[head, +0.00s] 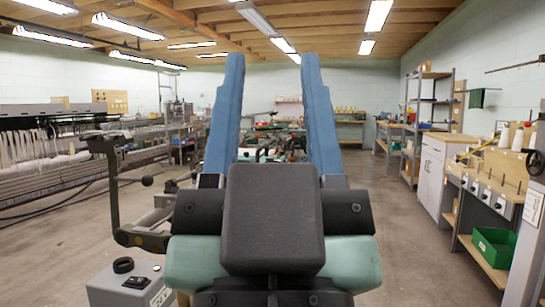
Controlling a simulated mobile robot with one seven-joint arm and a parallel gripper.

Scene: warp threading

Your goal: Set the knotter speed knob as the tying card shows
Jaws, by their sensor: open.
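My gripper (272,58) reaches forward in the middle of the head view. Its two long blue fingers stand wide apart with nothing between them. A grey box (105,292) at the lower left carries a round black knob (123,265), a black switch and a small label; it may be the knotter control. The knob's setting is too small to read. My gripper is up and to the right of this box, apart from it. A white card (533,207) with small markings is at the right edge and may be the tying card; its content cannot be read.
A long machine frame with pale threads (40,150) runs along the left. A wooden workbench (490,190) with a row of small dark knobs, cones and a green bin (494,246) stands at the right. Shelves (430,100) stand behind. The floor (410,240) between is clear.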

